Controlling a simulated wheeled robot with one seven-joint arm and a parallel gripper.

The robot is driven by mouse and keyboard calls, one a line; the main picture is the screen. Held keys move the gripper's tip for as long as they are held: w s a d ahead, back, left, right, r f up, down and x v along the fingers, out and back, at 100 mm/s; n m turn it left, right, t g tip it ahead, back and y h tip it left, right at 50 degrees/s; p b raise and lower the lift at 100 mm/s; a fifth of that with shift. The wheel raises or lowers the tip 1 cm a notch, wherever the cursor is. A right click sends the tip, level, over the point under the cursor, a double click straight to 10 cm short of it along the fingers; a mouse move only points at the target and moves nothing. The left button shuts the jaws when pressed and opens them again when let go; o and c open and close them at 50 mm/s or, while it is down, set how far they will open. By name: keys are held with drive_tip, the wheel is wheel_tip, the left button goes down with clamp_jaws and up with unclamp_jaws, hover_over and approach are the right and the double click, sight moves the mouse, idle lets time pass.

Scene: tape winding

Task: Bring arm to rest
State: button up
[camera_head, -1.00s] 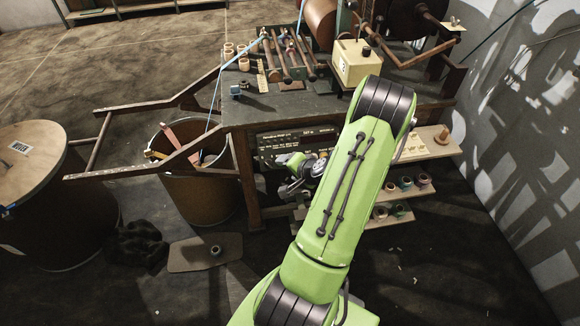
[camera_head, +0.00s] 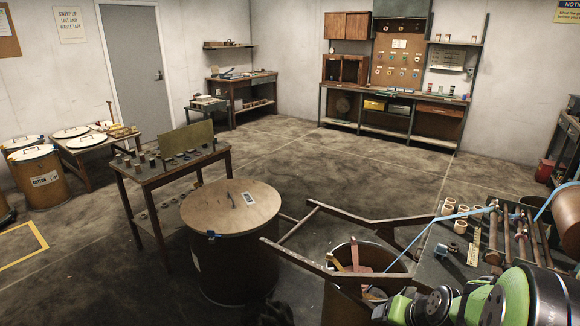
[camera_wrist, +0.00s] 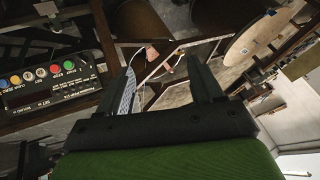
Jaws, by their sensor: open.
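My gripper (camera_wrist: 162,88) is open and empty in the wrist view, its two dark fingers spread apart with nothing between them. Beyond the fingers are wooden rails and part of the round wooden lid. In the head view my green arm shows only at the bottom right corner, beside the winding bench (camera_head: 432,262); the gripper's fingertips cannot be made out there. A control panel with coloured buttons (camera_wrist: 46,77) is at the left of the wrist view, apart from the fingers.
A drum with a wooden lid (camera_head: 232,205) stands left of the wooden frame (camera_head: 345,225). An open bin (camera_head: 352,298) with blue tape running into it stands by the bench. A small table (camera_head: 160,178) holds several spools. The floor (camera_head: 300,150) behind is clear.

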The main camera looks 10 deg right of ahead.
drive_tip(key=s+a+r+n+p, duration=0.2)
drive_tip(key=s+a+r+n, duration=0.35)
drive_tip(key=a+r, duration=0.65)
drive_tip(key=s+a+r+n, duration=0.1)
drive_tip(key=s+a, duration=0.1)
drive_tip(key=s, duration=0.2)
drive_tip(key=s+a+r+n+p, duration=0.1)
drive_tip(key=s+a+r, duration=0.1)
drive_tip(key=s, duration=0.3)
drive_tip(key=shift+a+g, duration=0.35)
drive_tip(key=shift+g, duration=0.05)
drive_tip(key=shift+s, duration=0.15)
